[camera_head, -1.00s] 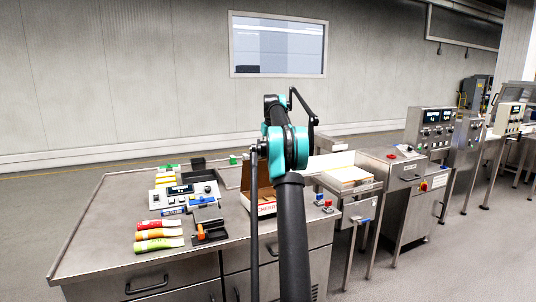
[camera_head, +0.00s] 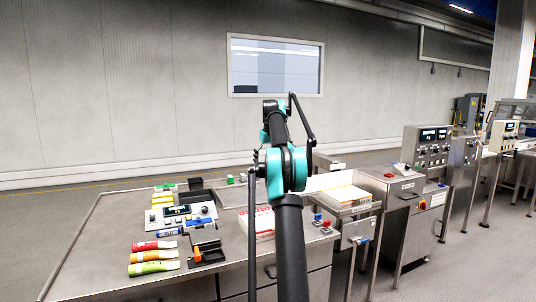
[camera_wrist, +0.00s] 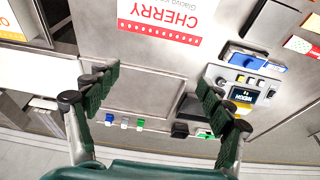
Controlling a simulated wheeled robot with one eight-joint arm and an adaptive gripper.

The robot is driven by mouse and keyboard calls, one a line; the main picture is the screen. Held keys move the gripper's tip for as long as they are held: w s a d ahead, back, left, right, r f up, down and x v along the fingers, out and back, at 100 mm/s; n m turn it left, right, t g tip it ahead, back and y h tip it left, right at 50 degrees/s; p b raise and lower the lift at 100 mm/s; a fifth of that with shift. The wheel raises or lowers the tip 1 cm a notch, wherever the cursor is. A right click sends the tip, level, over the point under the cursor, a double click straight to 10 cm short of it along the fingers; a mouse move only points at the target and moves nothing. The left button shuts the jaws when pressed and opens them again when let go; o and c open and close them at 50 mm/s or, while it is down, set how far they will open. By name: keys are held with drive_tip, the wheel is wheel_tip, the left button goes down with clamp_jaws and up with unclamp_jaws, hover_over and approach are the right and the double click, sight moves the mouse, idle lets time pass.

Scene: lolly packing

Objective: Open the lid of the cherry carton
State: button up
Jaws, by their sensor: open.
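The cherry carton (camera_head: 264,224) is at the table's right front in the head view, partly behind my arm. It shows a white face with red marks, and no brown inside is visible. In the wrist view a white panel with red CHERRY lettering (camera_wrist: 163,20) shows upside down at the top edge, cut off by the frame. I cannot tell how its lid lies. My gripper (camera_wrist: 156,82) is open and empty, its fingers apart, with the panel beyond the fingertips and bare steel between them. The head view does not show the fingers clearly.
A control box (camera_head: 178,217), several coloured tubes (camera_head: 153,256) and a dark holder (camera_head: 207,251) stand left on the steel table (camera_head: 100,250). Red and blue buttons (camera_head: 322,222) are right of the carton. A second carton (camera_head: 347,194) stands farther right.

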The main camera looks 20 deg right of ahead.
drive_tip(key=shift+v, duration=2.85)
